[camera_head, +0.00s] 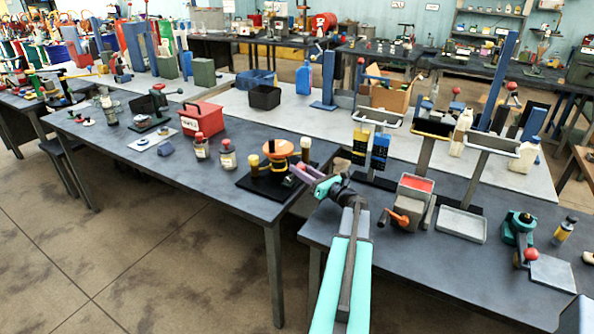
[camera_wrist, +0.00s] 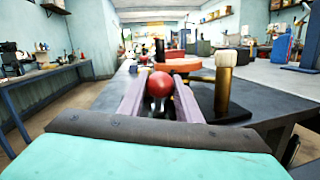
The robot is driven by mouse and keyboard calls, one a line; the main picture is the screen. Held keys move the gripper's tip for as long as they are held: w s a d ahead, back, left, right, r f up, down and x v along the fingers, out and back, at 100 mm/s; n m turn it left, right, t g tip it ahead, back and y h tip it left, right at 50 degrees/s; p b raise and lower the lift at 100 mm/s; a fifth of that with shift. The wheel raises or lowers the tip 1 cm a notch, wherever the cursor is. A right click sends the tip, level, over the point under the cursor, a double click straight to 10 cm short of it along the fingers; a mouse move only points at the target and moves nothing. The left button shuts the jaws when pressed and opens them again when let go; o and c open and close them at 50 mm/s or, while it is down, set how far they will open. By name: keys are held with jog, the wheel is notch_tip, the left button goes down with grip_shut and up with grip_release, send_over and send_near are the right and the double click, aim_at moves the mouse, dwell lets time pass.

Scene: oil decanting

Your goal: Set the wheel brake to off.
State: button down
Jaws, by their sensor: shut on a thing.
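The wheel device stands on a black base (camera_head: 262,190) near the right end of the left-hand dark table. Its orange wheel (camera_head: 279,149) lies flat on top and shows in the wrist view (camera_wrist: 178,65) beyond the fingers. A round red knob (camera_wrist: 161,84) on a pale metal stem sits between the two mauve fingers of my gripper (camera_head: 306,174). The fingers are shut on this knob from both sides, low beside the wheel. The knob is mostly hidden in the head view. I cannot read any brake marking.
A brass post with a pale top (camera_wrist: 225,85) stands close to the right of my fingers. Two small jars (camera_head: 227,154) and a red box (camera_head: 202,118) stand to the left of the device. A red-topped crank box (camera_head: 410,200) is to the right. The front table edge is clear.

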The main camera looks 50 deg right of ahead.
jog(key=shift+s+d+f+b, duration=0.2)
jog(key=shift+s+f+b, duration=0.45)
jog(key=shift+s+f, duration=0.45)
jog(key=shift+w+f, duration=0.15)
jog(key=c, duration=1.3)
grip_release()
jog(key=shift+d, duration=0.1)
jog(key=shift+w+r, duration=0.1)
jog(key=shift+r, duration=0.1)
